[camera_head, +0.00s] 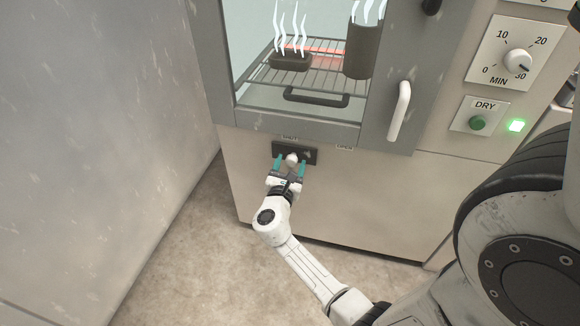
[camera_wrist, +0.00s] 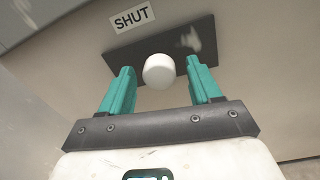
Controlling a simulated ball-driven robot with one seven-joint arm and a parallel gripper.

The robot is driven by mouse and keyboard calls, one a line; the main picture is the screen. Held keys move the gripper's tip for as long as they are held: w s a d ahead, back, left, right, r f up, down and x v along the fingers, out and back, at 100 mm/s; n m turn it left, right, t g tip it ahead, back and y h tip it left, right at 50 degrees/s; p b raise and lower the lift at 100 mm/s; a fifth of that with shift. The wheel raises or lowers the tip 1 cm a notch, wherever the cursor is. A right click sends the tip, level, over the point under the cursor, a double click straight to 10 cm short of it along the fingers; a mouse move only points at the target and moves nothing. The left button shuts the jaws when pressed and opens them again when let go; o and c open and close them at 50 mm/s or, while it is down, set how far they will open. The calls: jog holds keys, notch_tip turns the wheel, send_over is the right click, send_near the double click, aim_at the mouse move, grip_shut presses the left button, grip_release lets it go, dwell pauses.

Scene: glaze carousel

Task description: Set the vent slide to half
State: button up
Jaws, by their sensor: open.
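The vent slide is a dark plate (camera_head: 310,157) on the cabinet front below the oven door, with a round white knob (camera_head: 291,158). In the wrist view the plate (camera_wrist: 125,55) lies under a label reading SHUT (camera_wrist: 133,18), and the knob (camera_wrist: 159,71) sits near its middle. My gripper (camera_head: 291,165) is open, with one teal finger on each side of the knob. In the wrist view the fingers (camera_wrist: 161,88) stand apart from the knob with gaps on both sides. A second label at the plate's right in the head view is too small to read.
The oven door has a white handle (camera_head: 399,111) above right. Behind its glass, a steaming dark block (camera_head: 290,61) and a dark cylinder (camera_head: 361,50) stand on a wire rack. A timer dial (camera_head: 517,61) and green DRY button (camera_head: 478,123) are at right. A grey wall (camera_head: 90,120) stands left.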

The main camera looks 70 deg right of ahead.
grip_shut()
dwell(0.6)
